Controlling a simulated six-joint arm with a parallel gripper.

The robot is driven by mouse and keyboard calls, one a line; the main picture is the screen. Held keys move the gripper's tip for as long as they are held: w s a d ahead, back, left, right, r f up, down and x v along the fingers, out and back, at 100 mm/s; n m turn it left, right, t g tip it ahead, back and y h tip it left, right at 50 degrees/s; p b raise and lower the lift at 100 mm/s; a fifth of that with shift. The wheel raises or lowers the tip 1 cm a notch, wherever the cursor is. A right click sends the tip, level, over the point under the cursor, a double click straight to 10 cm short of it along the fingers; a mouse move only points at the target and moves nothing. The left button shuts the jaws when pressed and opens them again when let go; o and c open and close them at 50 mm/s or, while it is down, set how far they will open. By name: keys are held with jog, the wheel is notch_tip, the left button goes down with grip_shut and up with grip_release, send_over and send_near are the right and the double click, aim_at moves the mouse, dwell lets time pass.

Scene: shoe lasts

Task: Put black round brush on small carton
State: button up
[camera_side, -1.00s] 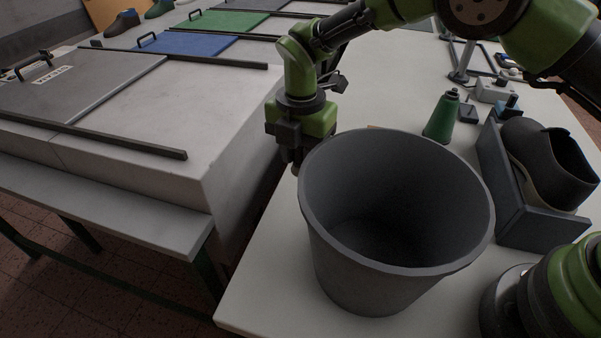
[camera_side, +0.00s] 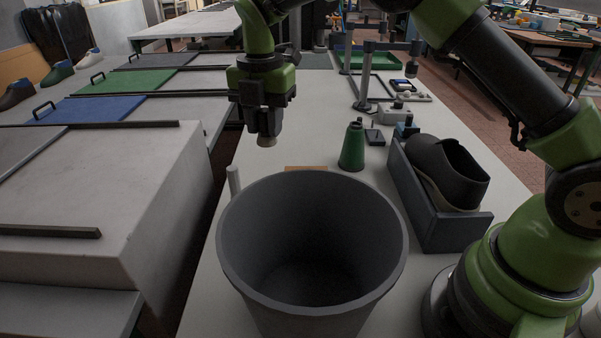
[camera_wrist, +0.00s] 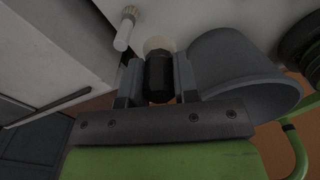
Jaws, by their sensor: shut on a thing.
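My gripper (camera_side: 266,128) is above the white table, behind the bin's far left rim in the side view. It is shut on the black round brush, whose dark body (camera_wrist: 158,76) shows between the two fingers in the wrist view.
A large grey bin (camera_side: 232,250) stands in front. A pale upright brush (camera_wrist: 123,34) stands beside it, left of my gripper. A green cone-shaped bottle (camera_side: 352,148) and a dark shoe (camera_side: 450,170) on a grey stand are to the right. A stone-grey block (camera_side: 170,190) is at left.

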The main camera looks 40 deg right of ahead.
jog(key=shift+m, duration=0.5)
jog(key=d+f, duration=0.2)
jog(key=d, duration=0.1)
jog(key=d+f, duration=0.2)
jog(key=d, duration=0.1)
jog(key=s+d+f, duration=0.1)
jog(key=d+f, duration=0.1)
jog(key=d, duration=0.1)
jog(key=shift+d, duration=0.1)
jog(key=shift+w+f, duration=0.1)
jog(key=shift+f, duration=2.3)
jog(key=shift+f, duration=0.1)
jog(key=o, duration=0.9)
